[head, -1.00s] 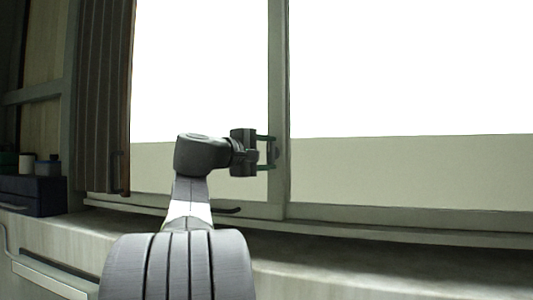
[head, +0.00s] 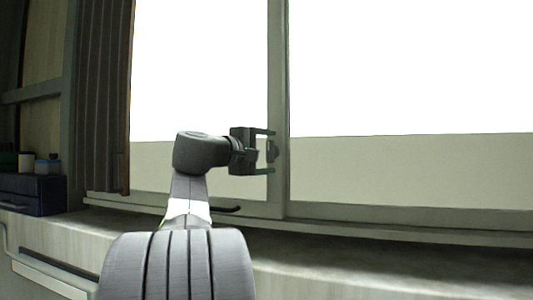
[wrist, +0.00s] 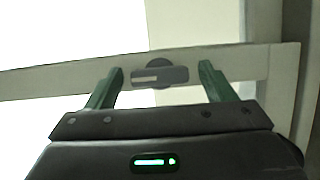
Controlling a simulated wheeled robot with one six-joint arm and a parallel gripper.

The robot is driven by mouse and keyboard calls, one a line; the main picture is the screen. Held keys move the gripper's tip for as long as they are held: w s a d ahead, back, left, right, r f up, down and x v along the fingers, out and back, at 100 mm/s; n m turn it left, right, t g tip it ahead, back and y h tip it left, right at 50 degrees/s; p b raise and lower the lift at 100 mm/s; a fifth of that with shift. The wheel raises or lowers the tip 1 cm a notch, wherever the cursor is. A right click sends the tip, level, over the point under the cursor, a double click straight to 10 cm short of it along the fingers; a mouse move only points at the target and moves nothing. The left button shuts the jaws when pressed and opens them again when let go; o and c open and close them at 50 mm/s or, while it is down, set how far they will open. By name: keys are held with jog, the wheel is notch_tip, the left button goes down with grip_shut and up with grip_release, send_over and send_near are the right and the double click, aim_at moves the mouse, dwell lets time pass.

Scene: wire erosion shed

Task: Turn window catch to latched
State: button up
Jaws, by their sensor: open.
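The window catch (wrist: 174,76) is a dark grey lever with a pale slot on a round base, fixed to the window's frame bar. In the wrist view its lever lies roughly along the bar. In the head view the catch (head: 272,151) is a small dark, upright shape on the vertical bar. My gripper (head: 271,151) is open at the bar, one green finger above the catch and one below. In the wrist view my gripper (wrist: 161,69) has a finger on each side of the catch, with visible gaps. I cannot tell whether the fingertips touch the bar.
A ribbed brown curtain (head: 103,100) hangs at the left of the window. A dark blue box (head: 33,194) with small containers on it stands at the far left. A pale ledge (head: 390,268) runs below the window, mostly clear on the right.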

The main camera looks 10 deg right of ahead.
jog(key=b+v, duration=0.1)
jog(key=v, duration=1.2)
jog(key=shift+s+a+b, duration=0.25)
jog(key=shift+b, duration=0.15)
jog(key=p+x, duration=0.2)
jog(key=x, duration=1.2)
jog(key=shift+a, duration=0.15)
